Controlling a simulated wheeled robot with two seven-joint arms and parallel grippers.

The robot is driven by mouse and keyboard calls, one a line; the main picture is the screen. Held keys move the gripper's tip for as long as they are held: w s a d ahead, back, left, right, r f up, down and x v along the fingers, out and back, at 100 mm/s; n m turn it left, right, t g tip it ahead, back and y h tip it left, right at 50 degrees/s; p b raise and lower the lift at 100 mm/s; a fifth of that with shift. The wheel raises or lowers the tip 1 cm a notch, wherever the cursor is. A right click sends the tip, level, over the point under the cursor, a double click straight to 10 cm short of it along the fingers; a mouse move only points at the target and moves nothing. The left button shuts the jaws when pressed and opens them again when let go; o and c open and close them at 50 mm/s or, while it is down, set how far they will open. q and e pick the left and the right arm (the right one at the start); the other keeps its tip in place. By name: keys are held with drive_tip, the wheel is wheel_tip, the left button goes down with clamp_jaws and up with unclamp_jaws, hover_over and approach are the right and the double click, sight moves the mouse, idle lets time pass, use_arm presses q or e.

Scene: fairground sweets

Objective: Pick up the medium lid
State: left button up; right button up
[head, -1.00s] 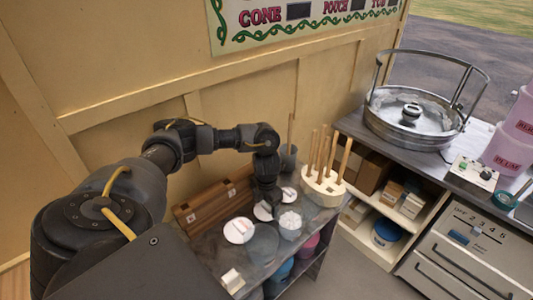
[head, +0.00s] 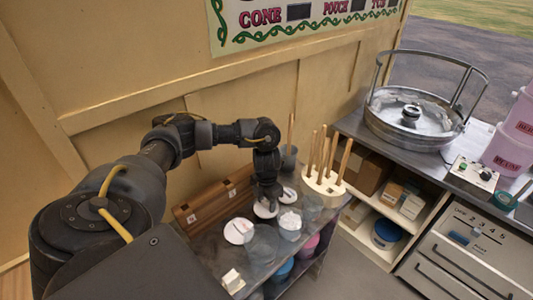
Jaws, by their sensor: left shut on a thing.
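Three round white lids are at the small grey table. The middle one, which I take as the medium lid (head: 263,210), is right under my left gripper (head: 268,201). The left gripper points down and is shut on this lid; its fingertips are small and dark, and the arm hides part of the lid. Another lid (head: 238,231) lies to the left and nearer, and a third lid (head: 288,195) lies to the right. My right gripper is not in view.
Clear tubs (head: 262,243) and a tub with white contents (head: 289,224) stand close to the lids. A wooden box (head: 214,200) is behind on the left. A stick holder (head: 323,187) with several upright sticks is at the right.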

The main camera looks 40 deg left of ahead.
sight(266, 204)
use_arm(q)
wheel_tip(266, 204, up, 8)
drive_tip(key=shift+r+p, duration=0.15)
drive_tip(key=shift+p, duration=0.4)
